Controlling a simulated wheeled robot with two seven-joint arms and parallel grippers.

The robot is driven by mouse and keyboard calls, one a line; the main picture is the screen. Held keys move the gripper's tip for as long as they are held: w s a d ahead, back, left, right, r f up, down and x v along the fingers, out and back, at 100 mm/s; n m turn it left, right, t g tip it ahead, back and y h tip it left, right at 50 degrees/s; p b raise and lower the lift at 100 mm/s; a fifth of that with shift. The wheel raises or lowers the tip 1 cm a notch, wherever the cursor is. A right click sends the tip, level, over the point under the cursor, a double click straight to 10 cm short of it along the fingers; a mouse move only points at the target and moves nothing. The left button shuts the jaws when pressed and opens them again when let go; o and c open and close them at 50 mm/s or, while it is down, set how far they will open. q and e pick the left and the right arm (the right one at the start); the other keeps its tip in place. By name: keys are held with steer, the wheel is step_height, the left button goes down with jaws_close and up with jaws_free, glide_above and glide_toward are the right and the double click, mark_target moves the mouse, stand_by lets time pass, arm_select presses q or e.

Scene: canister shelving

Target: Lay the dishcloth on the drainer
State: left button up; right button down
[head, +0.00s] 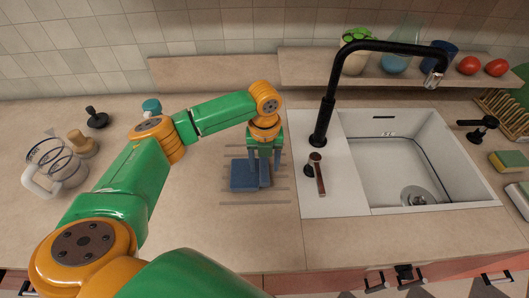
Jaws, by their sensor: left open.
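The blue folded dishcloth (243,176) lies across the thin grey bars of the drainer (253,203) on the counter, left of the sink. My left gripper (265,166) points down at the cloth's right part with its fingers apart. It partly hides the cloth, and I cannot tell whether the fingers touch it. My right gripper is out of view.
A white sink (395,165) with a tall black faucet (327,105) stands to the right. A shelf (300,72) with tomatoes and vases runs behind. A sponge (508,161) lies at right.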

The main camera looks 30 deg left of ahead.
arm_select(q)
step_height(320, 180, up, 10)
steer(key=b, duration=0.1)
steer(key=shift+r+b, duration=0.25)
steer(key=shift+b, duration=0.05)
